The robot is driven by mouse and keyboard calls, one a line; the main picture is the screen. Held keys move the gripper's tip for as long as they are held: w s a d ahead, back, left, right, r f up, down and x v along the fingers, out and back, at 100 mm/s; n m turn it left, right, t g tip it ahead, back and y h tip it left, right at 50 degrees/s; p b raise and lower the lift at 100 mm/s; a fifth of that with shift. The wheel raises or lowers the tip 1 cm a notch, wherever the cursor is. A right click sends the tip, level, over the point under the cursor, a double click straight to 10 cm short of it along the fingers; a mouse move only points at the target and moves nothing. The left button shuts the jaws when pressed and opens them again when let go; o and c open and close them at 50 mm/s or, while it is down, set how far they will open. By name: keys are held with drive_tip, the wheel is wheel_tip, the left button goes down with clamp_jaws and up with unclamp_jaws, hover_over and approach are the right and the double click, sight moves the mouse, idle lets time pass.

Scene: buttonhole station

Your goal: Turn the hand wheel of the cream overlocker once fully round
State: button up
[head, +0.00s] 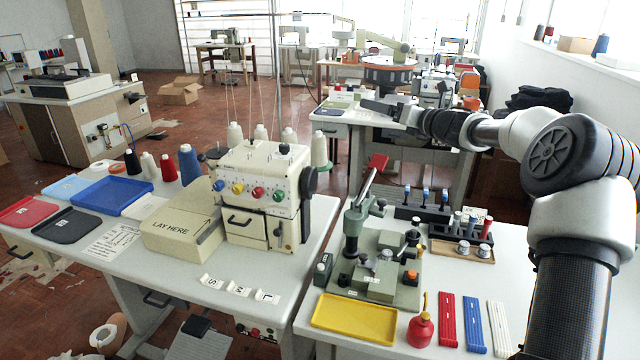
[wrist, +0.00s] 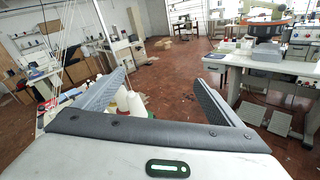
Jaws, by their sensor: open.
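The cream overlocker (head: 258,190) stands on the left white table, with coloured dials on its front and a cream "LAY HERE" box against its left side. Its dark hand wheel (head: 309,180) is on its right side, upright and seen nearly edge-on. My gripper (head: 372,106) is up and to the right of the wheel in the head view, apart from it, at the end of my outstretched arm. In the wrist view my gripper (wrist: 160,78) shows two grey fingers spread wide with nothing held. The hand wheel cannot be made out in the wrist view.
Thread cones (head: 289,136) stand behind the overlocker, with threads rising from them; cones also show in the wrist view (wrist: 134,104). A green press (head: 372,250) with a red-tipped lever (head: 377,162) stands on the right table. A gap separates the two tables.

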drive_tip(key=s+a+f+n+g+y, duration=0.35)
drive_tip(key=s+f+n+g, duration=0.25)
drive_tip(key=s+n, duration=0.25)
drive_tip(key=n+g, duration=0.4)
drive_tip(key=n, duration=0.1)
approach(314, 181)
drive_tip(key=shift+y, duration=0.35)
drive_tip(key=x, duration=0.5)
drive_tip(key=b+x, duration=0.1)
drive_tip(key=x, duration=0.2)
drive_tip(key=shift+w+a+f, duration=0.1)
drive_tip(key=shift+f, duration=0.4)
drive_tip(key=c, duration=1)
drive_tip(key=shift+w+r+m+g+p, duration=0.1)
drive_tip(key=shift+r+m+g+p, duration=0.15)
drive_tip(key=shift+m+p, duration=0.4)
drive_tip(key=shift+c, duration=0.2)
drive_tip(key=shift+g+p, duration=0.35)
drive_tip(key=shift+p, duration=0.3)
drive_tip(key=shift+w+f+m+g+y+p, duration=0.2)
drive_tip(key=shift+m+g+y+p, duration=0.25)
drive_tip(key=shift+m, duration=0.65)
